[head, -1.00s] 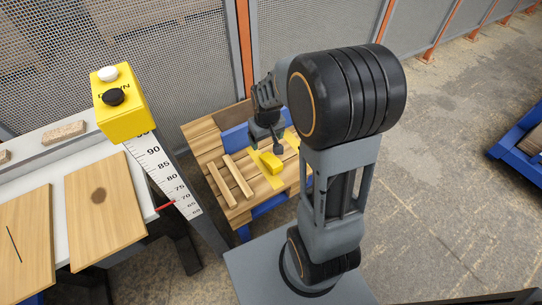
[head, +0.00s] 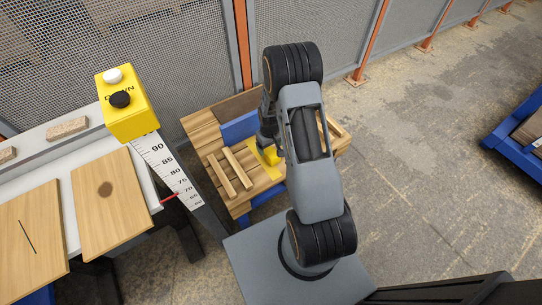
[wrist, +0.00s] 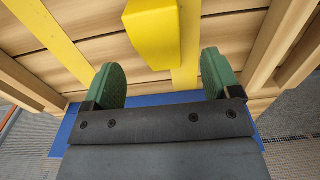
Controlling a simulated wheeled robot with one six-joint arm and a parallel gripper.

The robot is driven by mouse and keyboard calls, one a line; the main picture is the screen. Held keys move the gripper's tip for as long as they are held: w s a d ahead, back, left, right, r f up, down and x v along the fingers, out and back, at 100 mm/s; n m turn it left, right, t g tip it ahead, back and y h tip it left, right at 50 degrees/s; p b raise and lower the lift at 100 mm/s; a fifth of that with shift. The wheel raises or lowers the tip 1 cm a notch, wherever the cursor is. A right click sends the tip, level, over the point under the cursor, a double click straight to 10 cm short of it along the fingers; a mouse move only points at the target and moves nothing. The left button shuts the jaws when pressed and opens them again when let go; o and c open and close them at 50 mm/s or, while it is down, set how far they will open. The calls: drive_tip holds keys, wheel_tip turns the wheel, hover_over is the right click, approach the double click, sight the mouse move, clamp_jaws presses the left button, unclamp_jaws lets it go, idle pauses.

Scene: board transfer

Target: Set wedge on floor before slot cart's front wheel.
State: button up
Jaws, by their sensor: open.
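The yellow wedge (head: 269,155) lies on a slatted wooden stand with a blue frame (head: 240,130). In the wrist view the wedge (wrist: 152,30) shows at the top, ahead of my gripper (wrist: 163,78) and roughly between the lines of its fingers. The two green fingers are apart, with nothing between them. In the head view my gripper (head: 267,138) is low over the stand, close to the wedge and partly hidden by my arm. No slot cart wheel can be made out.
Wooden strips (head: 238,172) lie on the stand left of the wedge. A bench with boards (head: 110,205) and a yellow button box (head: 128,108) is at left. A blue-edged carrier (head: 505,145) is at the right edge. The concrete floor between is clear.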

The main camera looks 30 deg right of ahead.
sight(271, 152)
drive_tip(key=shift+s+d+f+b, duration=0.1)
drive_tip(key=shift+f+b, duration=0.25)
drive_tip(key=shift+f, duration=1.15)
drive_tip(key=shift+s+f+b, duration=0.1)
drive_tip(key=shift+f+b, duration=0.2)
drive_tip(key=shift+f, duration=1.15)
drive_tip(key=shift+c, duration=0.2)
drive_tip(key=shift+w+r, duration=0.1)
drive_tip(key=c, duration=1.2)
